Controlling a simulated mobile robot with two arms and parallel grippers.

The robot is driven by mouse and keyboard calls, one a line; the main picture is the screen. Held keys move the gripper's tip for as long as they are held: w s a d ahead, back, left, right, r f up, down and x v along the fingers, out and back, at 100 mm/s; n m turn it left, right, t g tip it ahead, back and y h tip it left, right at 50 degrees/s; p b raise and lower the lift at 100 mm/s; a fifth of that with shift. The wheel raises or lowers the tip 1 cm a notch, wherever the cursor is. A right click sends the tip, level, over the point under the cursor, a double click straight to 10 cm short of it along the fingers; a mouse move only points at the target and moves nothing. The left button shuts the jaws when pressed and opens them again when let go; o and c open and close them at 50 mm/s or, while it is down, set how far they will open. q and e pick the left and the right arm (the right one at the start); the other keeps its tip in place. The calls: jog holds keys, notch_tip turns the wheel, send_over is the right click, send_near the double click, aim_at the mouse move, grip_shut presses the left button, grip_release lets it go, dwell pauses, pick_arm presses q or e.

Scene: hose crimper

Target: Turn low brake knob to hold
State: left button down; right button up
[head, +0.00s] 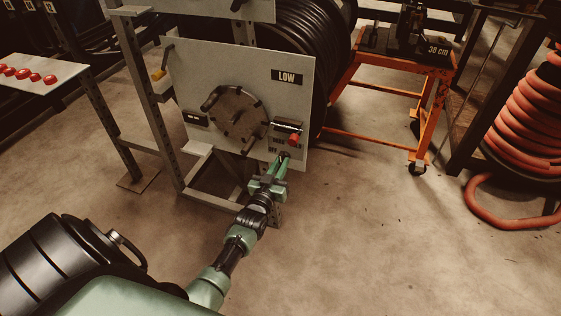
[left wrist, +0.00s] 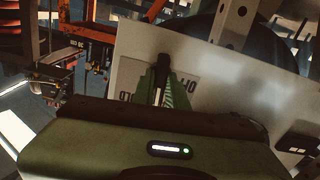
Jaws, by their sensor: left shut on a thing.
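The pale upright panel (head: 240,75) carries the black LOW sign (head: 287,77) at its upper right. My left gripper (head: 283,162) is at the panel's lower right, and its green fingers are shut on a dark, bar-shaped knob. In the left wrist view the knob (left wrist: 162,72) stands up between the fingers, in front of a small plate (left wrist: 188,84) with upside-down lettering, only partly readable. The fingers and wrist body hide much of the knob and plate, so its exact setting cannot be told. My right gripper is not in view.
A round spoked handwheel (head: 238,112) is left of my gripper on the panel. A red button-like part (head: 294,139) sits close above it. A black hose reel (head: 310,45) is behind. An orange cart (head: 400,75) stands at right; open floor lies between.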

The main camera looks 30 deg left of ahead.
pick_arm(q)
jog(key=shift+r+m+p, duration=0.15)
jog(key=shift+m+p, duration=0.15)
jog(key=shift+m, duration=0.7)
jog(key=shift+m+p, duration=0.4)
jog(key=shift+m, duration=2.2)
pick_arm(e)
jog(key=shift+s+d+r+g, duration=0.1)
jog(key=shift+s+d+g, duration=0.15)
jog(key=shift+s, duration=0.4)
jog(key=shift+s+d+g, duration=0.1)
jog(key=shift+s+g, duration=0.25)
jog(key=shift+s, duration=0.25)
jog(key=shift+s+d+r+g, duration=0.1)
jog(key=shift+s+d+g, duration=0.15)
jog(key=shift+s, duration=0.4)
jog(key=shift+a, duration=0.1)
pick_arm(q)
jog(key=c, duration=1.4)
grip_release()
jog(key=shift+c, duration=0.2)
